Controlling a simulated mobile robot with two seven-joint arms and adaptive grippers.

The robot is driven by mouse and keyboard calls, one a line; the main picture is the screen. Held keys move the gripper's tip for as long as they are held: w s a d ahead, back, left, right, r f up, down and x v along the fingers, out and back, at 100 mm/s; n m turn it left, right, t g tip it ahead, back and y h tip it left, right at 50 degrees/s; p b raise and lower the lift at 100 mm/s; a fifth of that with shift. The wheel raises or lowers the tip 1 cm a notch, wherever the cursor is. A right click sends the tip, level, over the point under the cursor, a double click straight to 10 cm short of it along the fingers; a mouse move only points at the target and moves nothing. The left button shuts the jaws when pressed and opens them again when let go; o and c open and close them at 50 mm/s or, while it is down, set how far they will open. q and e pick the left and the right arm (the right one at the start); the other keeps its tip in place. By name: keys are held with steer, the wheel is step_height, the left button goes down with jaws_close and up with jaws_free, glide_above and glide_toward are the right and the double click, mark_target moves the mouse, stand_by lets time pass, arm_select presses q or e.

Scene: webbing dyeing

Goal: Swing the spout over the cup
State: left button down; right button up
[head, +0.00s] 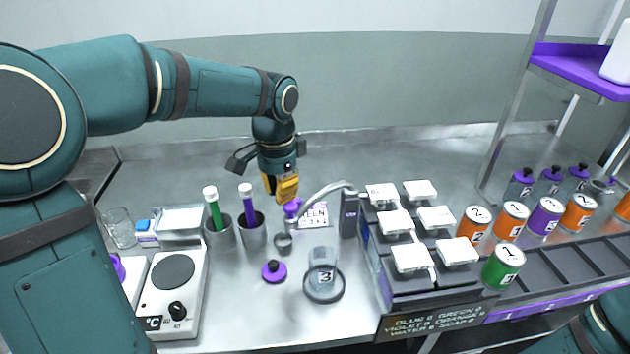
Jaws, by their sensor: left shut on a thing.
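The spout (324,190) is a thin grey curved tube. It arches left from a dark upright post (349,214) and ends near a purple knob (292,207). My left gripper (283,194) points down with its orange fingertips at this knob, shut on it as far as I can see; the fingers partly hide the contact. A small grey round piece (283,242) shows below the knob; I cannot tell if it joins the spout. A grey see-through cup marked 3 (322,257) stands in front, to the right of the spout's end. My right gripper is out of view.
A purple-knobbed lid (274,271) lies left of the cup. Two grey holders with a green tube (214,213) and a purple tube (248,208) stand left of the gripper. A hotplate (173,285) is further left. White paddles (411,258) and numbered cans (503,265) stand right.

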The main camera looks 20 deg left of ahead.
mark_target(291, 209)
arm_select(q)
steer(key=shift+s+f, duration=0.1)
steer(key=shift+s, duration=0.05)
steer(key=shift+s+d, duration=0.65)
steer(key=shift+d, duration=0.35)
steer(key=shift+s+d, duration=0.55)
steer(key=shift+d, duration=0.3)
steer(key=shift+d, duration=0.1)
